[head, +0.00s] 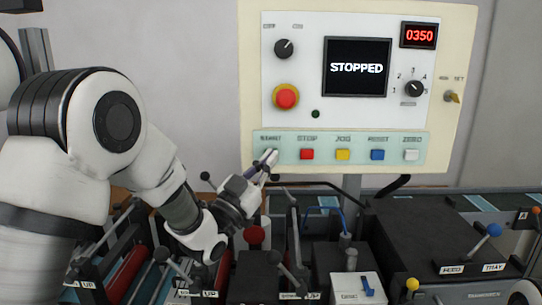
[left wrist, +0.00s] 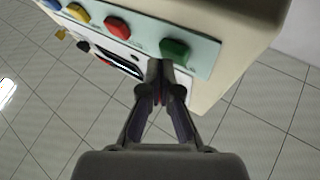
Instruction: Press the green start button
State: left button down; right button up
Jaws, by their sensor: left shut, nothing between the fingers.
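The control panel (head: 460,60) stands upright, its screen (head: 357,66) reading STOPPED. The green start button (left wrist: 174,50) is on the pale green strip (left wrist: 205,58), at the end of the button row. In the head view my left gripper (head: 268,162) covers that button's place, at the strip's left end. In the left wrist view the left gripper (left wrist: 160,68) has its fingertips together with nothing between them, right beside the green button. I cannot tell whether they touch it. My right gripper is not in view.
Red (head: 307,154), yellow (head: 343,155), blue (head: 377,155) and white (head: 411,155) buttons continue the row rightward. A red mushroom button (head: 286,97) sits above. Levers and dark machine boxes (head: 425,230) crowd the space below the panel.

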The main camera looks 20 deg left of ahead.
pick_arm(q)
jog(key=shift+w+a, duration=0.15)
jog(key=shift+w, duration=0.2)
dwell(0.3)
dwell(0.4)
jog(key=shift+s+d+b, duration=0.3)
jog(key=shift+s+b, duration=0.35)
jog(key=shift+s, duration=0.2)
jog(key=s+b, duration=0.1)
jog(key=s, duration=0.1)
jog(key=s+d+b, duration=0.1)
jog(key=s, duration=0.1)
jog(key=shift+s+d, duration=0.2)
jog(key=shift+s, duration=0.15)
